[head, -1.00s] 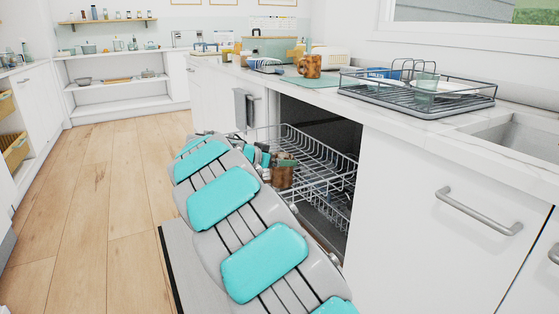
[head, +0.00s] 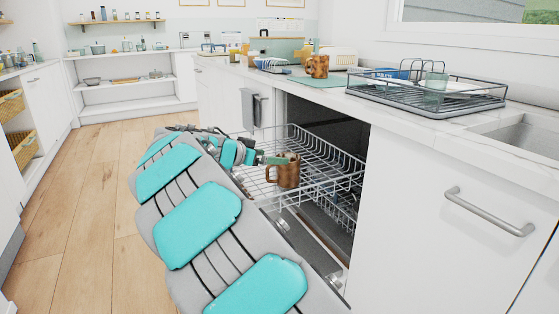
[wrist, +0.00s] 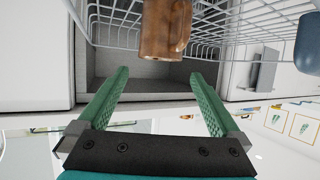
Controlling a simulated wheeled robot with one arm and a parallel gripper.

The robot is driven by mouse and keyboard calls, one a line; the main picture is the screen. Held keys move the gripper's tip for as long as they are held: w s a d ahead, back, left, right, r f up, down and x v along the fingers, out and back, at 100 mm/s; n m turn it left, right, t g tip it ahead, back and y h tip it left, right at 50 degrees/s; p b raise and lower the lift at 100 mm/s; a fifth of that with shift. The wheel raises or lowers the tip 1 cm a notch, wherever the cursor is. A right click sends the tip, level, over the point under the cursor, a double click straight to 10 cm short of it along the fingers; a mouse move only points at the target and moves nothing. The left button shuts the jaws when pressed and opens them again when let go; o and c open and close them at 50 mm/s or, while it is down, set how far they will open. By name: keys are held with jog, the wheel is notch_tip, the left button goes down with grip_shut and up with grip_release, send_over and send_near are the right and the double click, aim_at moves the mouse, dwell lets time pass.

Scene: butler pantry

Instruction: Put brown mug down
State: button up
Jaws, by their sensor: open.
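The brown mug (head: 287,172) stands in the pulled-out upper dishwasher rack (head: 318,156) in the head view, with its handle toward the left. In the wrist view the brown mug (wrist: 165,28) is at the top centre, just beyond the fingertips, with rack wires around it. My gripper (wrist: 152,75) has two green fingers spread wide, with nothing between them. In the head view my gripper (head: 272,160) is close beside the mug at its left, partly in front of the rack. Whether a finger still touches the mug cannot be told.
Another brown mug (head: 317,66) stands on the counter. A dark dish rack (head: 428,95) holds dishes near the sink (head: 520,137). A blue item (wrist: 309,42) sits at the right in the wrist view. The wooden floor (head: 80,215) at left is clear.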

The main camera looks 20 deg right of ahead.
jog(key=shift+v, duration=1.65)
jog(key=s+d+f+n+g+y, duration=0.15)
jog(key=s+f, duration=0.25)
jog(key=s, duration=0.7)
jog(key=s+d+f+n+g+y, duration=0.1)
jog(key=s+f+n+g+y, duration=0.15)
jog(key=s, duration=0.95)
jog(key=s+a+f+n+g+y, duration=0.1)
jog(key=s+a+f+n+y, duration=0.1)
jog(key=s, duration=0.6)
jog(key=s+a+f+n+g+y, duration=0.1)
jog(key=s+a+f+n+y, duration=0.2)
jog(key=s+a+f, duration=0.3)
jog(key=s+a+f+n+g+y, duration=0.1)
jog(key=s+a+f+n+y, duration=0.2)
jog(key=s+a, duration=0.4)
jog(key=s+f+n, duration=0.1)
jog(key=s, duration=0.2)
jog(key=shift+s+a, duration=0.2)
jog(key=shift+a, duration=0.1)
